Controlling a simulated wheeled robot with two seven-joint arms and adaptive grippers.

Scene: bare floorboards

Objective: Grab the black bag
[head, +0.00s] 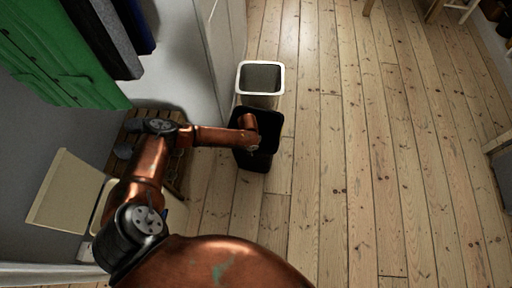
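The black bag (256,162) looks like a dark, open-topped box shape standing on the floorboards, left of the middle in the head view. My copper-coloured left arm reaches across from the lower left, and its end is over the black bag. My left gripper (253,147) is at the bag, dark against dark, so its fingers and any contact cannot be made out. Part of the bag is hidden behind the arm. My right gripper is not in view.
A white-rimmed bin (260,98) stands directly behind the bag. A wooden slatted stool (135,127) is to the left, below green drawers (55,50) and hanging dark cloths (105,38). A pale wall runs beside the bin.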

